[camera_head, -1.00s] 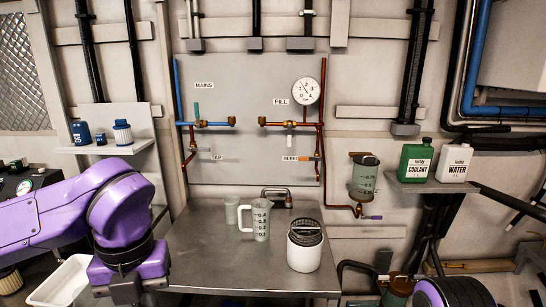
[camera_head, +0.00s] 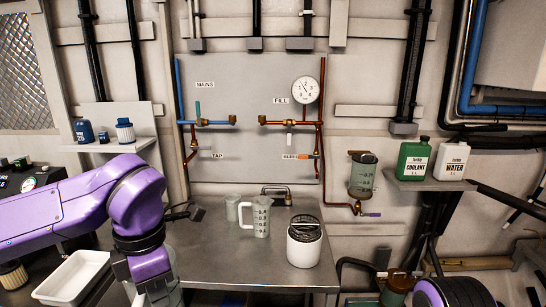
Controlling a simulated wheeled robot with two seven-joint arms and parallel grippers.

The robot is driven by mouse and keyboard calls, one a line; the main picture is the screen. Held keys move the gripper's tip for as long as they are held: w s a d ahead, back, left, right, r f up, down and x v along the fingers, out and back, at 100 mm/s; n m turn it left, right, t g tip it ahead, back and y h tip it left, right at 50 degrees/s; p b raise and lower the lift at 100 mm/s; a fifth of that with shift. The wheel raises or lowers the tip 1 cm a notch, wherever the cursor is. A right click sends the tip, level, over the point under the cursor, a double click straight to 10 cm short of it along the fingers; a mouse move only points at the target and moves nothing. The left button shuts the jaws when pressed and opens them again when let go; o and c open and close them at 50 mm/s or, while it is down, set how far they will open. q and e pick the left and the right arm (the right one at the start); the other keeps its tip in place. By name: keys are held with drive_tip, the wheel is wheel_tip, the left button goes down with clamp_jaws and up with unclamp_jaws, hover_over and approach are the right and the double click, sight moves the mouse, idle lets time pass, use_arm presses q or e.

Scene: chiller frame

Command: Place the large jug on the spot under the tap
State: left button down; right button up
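A large clear jug (camera_head: 176,294) shows at the bottom edge, partly behind my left gripper (camera_head: 158,297) and cut off by the frame. My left gripper appears shut on it at the front left of the bench; the fingertips are mostly hidden. The tap (camera_head: 192,156), labelled TAP, is on the left of the back panel, above and beyond the gripper. The spot under it is partly hidden by my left arm. A smaller handled jug (camera_head: 261,218) and a clear cup (camera_head: 232,208) stand on the bench. My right gripper is out of view; only part of that arm shows at lower right.
A white canister with a dark mesh top (camera_head: 304,243) stands right on the steel bench (camera_head: 235,262). A dark fitting (camera_head: 190,211) lies beside my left arm. A white tray (camera_head: 72,278) is at lower left. The middle front of the bench is clear.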

sight(178, 288)
use_arm(q)
drive_tip(key=w+m, duration=0.1)
drive_tip(key=m, duration=0.2)
drive_tip(key=w+f+m, duration=0.1)
drive_tip(key=m, duration=0.2)
drive_tip(key=w+f+m, duration=0.1)
drive_tip(key=m, duration=0.2)
drive_tip(key=shift+d+f+m, duration=0.2)
drive_tip(key=shift+m, duration=0.2)
drive_tip(key=w+f+m, duration=0.1)
drive_tip(key=m, duration=0.2)
drive_tip(key=w+f+m, duration=0.1)
drive_tip(key=m, duration=0.2)
drive_tip(key=w+f+m, duration=0.1)
drive_tip(key=f+m, duration=0.1)
drive_tip(key=m, duration=0.1)
drive_tip(key=shift+h, duration=0.3)
wheel_tip(178, 288, down, 12)
drive_tip(key=a+m, duration=0.1)
drive_tip(key=m, duration=0.5)
drive_tip(key=shift+w+r, duration=0.25)
drive_tip(key=shift+a, duration=0.1)
